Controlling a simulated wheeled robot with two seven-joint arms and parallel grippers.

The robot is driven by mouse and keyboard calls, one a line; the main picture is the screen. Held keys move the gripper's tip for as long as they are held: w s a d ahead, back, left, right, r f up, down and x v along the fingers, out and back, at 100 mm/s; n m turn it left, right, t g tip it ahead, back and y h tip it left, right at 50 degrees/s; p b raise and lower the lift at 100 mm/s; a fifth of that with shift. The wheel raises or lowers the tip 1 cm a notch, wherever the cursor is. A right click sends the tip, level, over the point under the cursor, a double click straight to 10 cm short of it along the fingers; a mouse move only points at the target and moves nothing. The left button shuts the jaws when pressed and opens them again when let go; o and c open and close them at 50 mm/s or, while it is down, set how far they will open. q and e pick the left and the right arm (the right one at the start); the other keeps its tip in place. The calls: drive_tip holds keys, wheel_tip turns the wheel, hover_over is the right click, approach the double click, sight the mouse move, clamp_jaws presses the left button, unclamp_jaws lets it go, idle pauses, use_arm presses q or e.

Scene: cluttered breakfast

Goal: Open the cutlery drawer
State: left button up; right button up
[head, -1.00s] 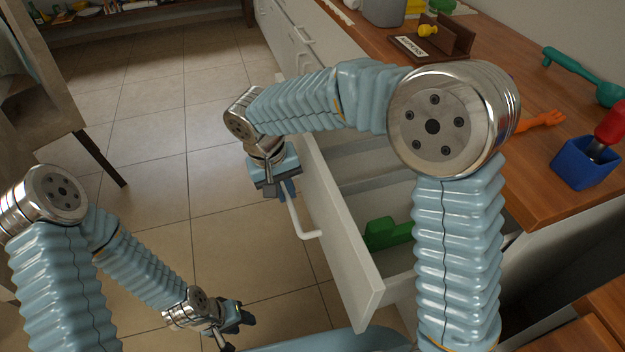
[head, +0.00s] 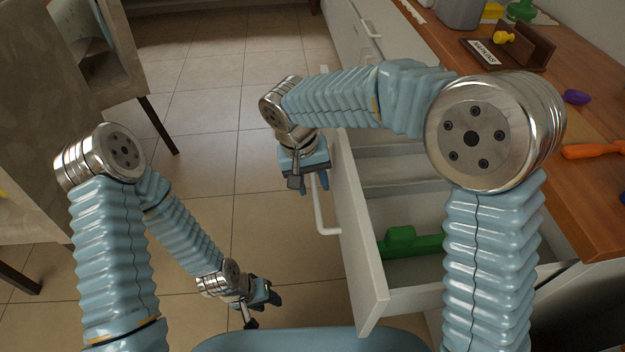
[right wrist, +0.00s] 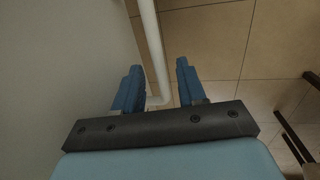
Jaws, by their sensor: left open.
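The cutlery drawer (head: 356,240) is pulled out from the counter, with its white front facing left. Its pale bar handle (head: 319,208) is on that front and also shows in the right wrist view (right wrist: 150,45). My right gripper (head: 303,184) is at the handle. In the right wrist view its blue fingers (right wrist: 158,85) stand apart on either side of the bar, with gaps visible. A green object (head: 405,241) lies inside the drawer; my right arm hides part of the interior. My left gripper (head: 262,300) is open and empty, low over the floor.
The wooden counter (head: 590,200) on the right bears a napkin holder (head: 515,50), a purple item (head: 576,97) and an orange utensil (head: 590,151). The tiled floor (head: 190,110) between is clear.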

drive_tip(key=shift+r, duration=0.1)
wheel_tip(320, 180, up, 13)
drive_tip(key=a+p, duration=0.1)
drive_tip(key=a, duration=0.1)
drive_tip(key=shift+a+r, duration=0.2)
drive_tip(key=shift+a, duration=0.15)
drive_tip(key=shift+s, duration=0.15)
